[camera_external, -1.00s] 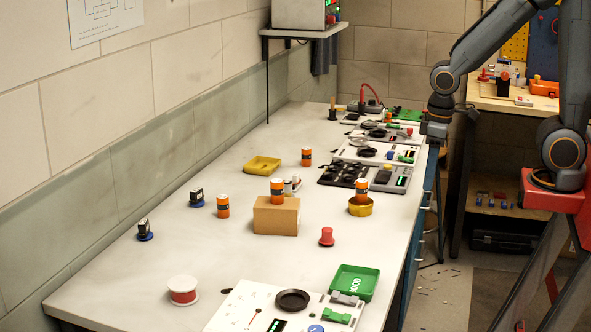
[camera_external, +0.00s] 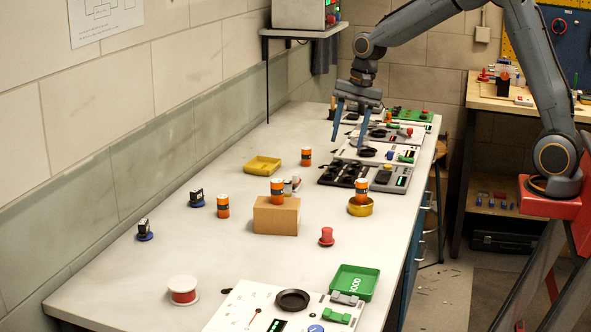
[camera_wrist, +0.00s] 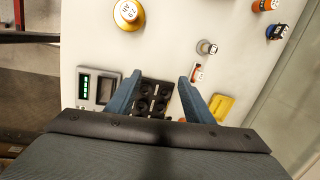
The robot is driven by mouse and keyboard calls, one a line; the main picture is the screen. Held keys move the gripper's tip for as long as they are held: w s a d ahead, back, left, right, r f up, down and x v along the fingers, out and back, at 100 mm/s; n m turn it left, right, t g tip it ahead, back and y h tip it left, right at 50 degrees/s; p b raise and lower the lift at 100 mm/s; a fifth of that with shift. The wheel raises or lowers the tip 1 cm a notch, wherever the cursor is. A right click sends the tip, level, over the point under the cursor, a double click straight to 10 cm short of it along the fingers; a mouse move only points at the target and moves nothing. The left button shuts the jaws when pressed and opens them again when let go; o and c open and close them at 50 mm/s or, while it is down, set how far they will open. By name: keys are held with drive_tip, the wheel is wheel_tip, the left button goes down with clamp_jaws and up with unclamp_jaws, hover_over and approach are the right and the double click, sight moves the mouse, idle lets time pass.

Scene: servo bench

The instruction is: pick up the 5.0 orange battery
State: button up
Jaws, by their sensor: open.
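Several orange batteries with black bands stand on the bench. One stands behind the others near the yellow tray (camera_external: 306,156), one on a cardboard box (camera_external: 277,189), one on the bench at left (camera_external: 223,206), and one in a yellow tin (camera_external: 361,189). My gripper (camera_external: 347,150) is open and empty, high above the far part of the bench.
Black items on blue bases (camera_external: 196,199) are at left. The left foreground is mostly clear.

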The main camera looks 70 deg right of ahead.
drive_tip(key=w+d+f+m+t, duration=0.1)
drive_tip(key=w+d+f+m, duration=0.1)
drive_tip(key=w+d+m, duration=0.8)
drive_tip(key=m+b, duration=0.2)
drive_tip(key=m, duration=0.2)
approach(306, 154)
drive_tip(key=shift+m+t+y, duration=0.3)
drive_tip(key=shift+m+t, duration=0.1)
drive_tip(key=f, duration=0.3)
drive_tip(key=d+f+p, duration=0.1)
drive_tip(key=f, duration=0.1)
drive_tip(key=shift+w, duration=0.35)
drive_tip(key=shift+d+p+x, duration=0.15)
drive_tip(key=shift+p+x, duration=0.35)
drive_tip(key=shift+x, duration=0.95)
drive_tip(key=shift+d+p+x, duration=0.1)
drive_tip(key=shift+p+x, duration=0.35)
drive_tip(key=shift+x, duration=0.95)
drive_tip(key=shift+w, duration=0.2)
clamp_jaws()
